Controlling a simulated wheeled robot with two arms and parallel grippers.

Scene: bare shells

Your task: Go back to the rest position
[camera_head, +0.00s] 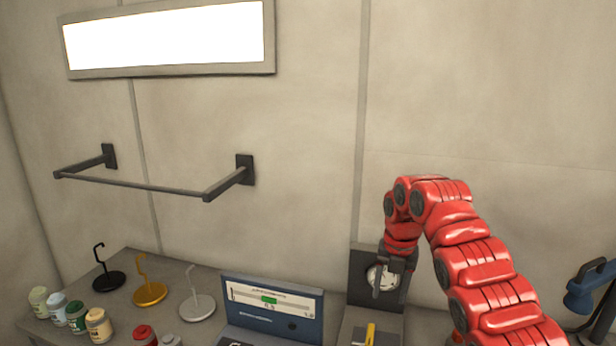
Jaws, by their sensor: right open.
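My right arm, red with dark joints, comes in from the bottom right and arches over. My right gripper (388,278) points down at its end, open, in front of a dark upright device (362,268) with a pale round part (376,279). It hides part of that device. I cannot tell whether the gripper touches it. My left arm and gripper are out of view.
A grey counter (205,326) bears black, gold and silver hook stands (149,292), several small jars (97,324) and a blue gauge panel (272,308). A dark rail (140,186) juts from the wall. A blue device (590,288) is at far right. The upper right is free.

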